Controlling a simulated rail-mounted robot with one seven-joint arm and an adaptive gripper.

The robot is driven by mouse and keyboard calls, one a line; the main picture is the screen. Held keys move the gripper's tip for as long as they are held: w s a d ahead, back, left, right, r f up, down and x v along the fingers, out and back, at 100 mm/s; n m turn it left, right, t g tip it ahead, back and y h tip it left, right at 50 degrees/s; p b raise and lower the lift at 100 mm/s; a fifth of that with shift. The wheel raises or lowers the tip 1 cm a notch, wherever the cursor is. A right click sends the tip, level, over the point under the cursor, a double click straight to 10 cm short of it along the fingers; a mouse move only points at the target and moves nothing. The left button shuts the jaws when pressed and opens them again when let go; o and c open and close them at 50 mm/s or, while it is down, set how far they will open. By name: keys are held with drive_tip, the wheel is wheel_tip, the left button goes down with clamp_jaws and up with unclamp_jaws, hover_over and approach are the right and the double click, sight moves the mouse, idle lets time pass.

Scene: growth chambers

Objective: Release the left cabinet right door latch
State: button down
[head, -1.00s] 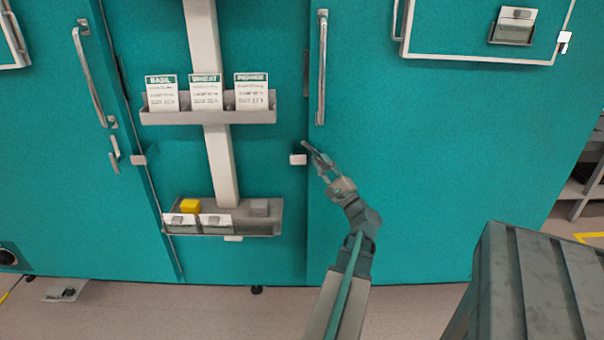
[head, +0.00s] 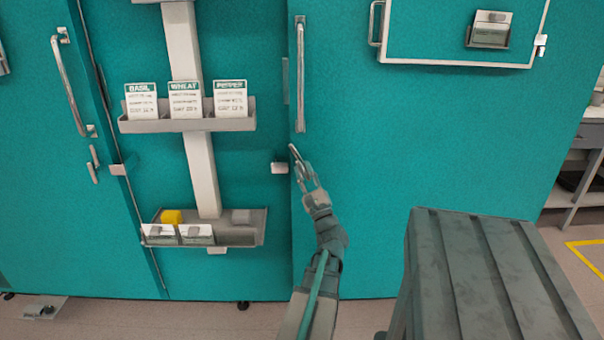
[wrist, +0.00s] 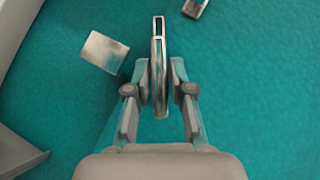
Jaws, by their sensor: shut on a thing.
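The latch (head: 294,152) is a slim metal lever below the long vertical handle (head: 300,78) of the teal door (head: 420,150) right of the central post. My gripper (head: 307,178) is at this lever, and its fingers are shut on it. In the wrist view, the lever (wrist: 159,50) stands nearly upright in the picture between the two fingertips of my gripper (wrist: 159,82). A pale metal catch plate (wrist: 103,52) lies left of the lever, apart from it. This plate shows in the head view (head: 280,168) at the door's left edge.
A label shelf (head: 188,124) and a lower tray (head: 235,238) with a yellow block (head: 171,216) are on the post to the left. Another door handle (head: 68,85) and lever (head: 94,164) are farther left. A dark ridged box (head: 495,280) stands at front right.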

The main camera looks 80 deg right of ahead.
drive_tip(key=c, duration=1)
unclamp_jaws()
drive_tip(key=v, duration=1.2)
